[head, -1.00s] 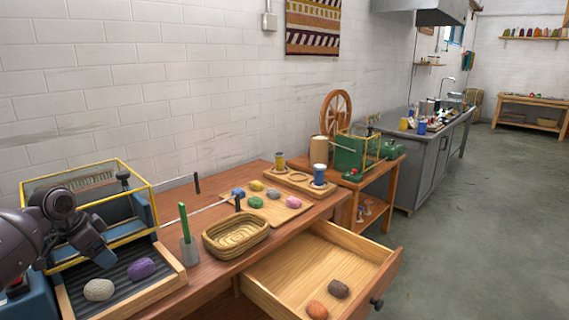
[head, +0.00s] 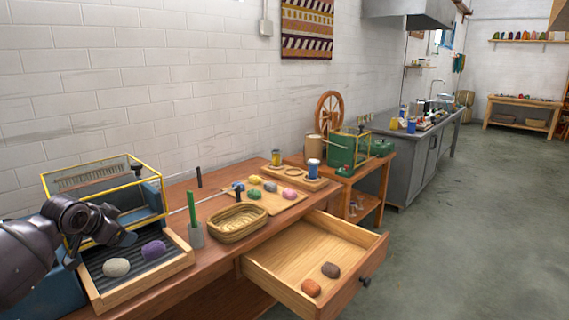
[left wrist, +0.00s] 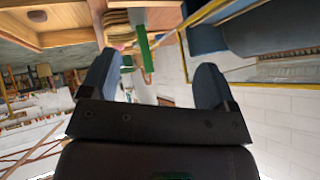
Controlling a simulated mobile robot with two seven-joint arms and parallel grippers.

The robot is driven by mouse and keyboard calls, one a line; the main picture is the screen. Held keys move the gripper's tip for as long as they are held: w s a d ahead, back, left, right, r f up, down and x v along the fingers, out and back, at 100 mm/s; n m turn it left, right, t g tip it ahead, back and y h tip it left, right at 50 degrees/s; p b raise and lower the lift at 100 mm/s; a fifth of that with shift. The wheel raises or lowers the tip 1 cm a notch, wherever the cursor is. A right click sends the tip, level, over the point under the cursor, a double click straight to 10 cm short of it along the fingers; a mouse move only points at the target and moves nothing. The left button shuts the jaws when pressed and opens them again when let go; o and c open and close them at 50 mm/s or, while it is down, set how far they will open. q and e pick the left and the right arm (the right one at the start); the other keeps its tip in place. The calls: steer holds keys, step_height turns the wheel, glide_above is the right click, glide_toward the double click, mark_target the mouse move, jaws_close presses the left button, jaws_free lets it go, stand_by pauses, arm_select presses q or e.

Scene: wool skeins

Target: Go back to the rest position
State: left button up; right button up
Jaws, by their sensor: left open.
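My left gripper (head: 122,239) is at the left of the head view, above the back of the ribbed tray and in front of the yellow-framed machine. In the left wrist view its two blue fingers (left wrist: 153,82) stand wide apart with nothing between them. A white skein (head: 116,267) and a purple skein (head: 154,248) lie on the ribbed tray (head: 178,266) below it. An orange skein (head: 311,288) and a brown skein (head: 331,270) lie in the open drawer (head: 285,262). My right gripper does not show.
The yellow-framed machine (head: 150,200) stands behind the tray. A cup with a green stick (head: 196,236), a woven basket (head: 238,222) and a board with several small skeins (head: 290,205) stand along the table. The drawer juts out in front. The floor (head: 450,250) at right is clear.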

arm_select(q)
steer(key=s+d+f+t+h+p, duration=0.15)
steer(key=s+d+f+t, duration=0.35)
steer(key=s+d+f, duration=0.85)
steer(key=s+d+f+n+g, duration=0.1)
steer(key=s+f, duration=0.3)
steer(key=s, duration=0.5)
steer(key=s+d+f+n+g+y+p, duration=0.1)
steer(key=s+f+n, duration=0.1)
steer(key=s, duration=0.8)
steer(key=s+d+f+n+g+y, duration=0.1)
steer(key=s+f, duration=0.4)
steer(key=s, duration=0.5)
steer(key=shift+s+d+f+n, duration=0.15)
steer(key=shift+f+n, duration=0.15)
steer(key=shift+n, duration=0.4)
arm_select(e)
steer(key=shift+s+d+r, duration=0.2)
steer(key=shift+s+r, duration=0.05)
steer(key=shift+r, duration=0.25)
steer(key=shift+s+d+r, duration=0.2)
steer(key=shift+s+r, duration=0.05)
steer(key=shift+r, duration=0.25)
arm_select(q)
steer(key=shift+y, duration=0.25)
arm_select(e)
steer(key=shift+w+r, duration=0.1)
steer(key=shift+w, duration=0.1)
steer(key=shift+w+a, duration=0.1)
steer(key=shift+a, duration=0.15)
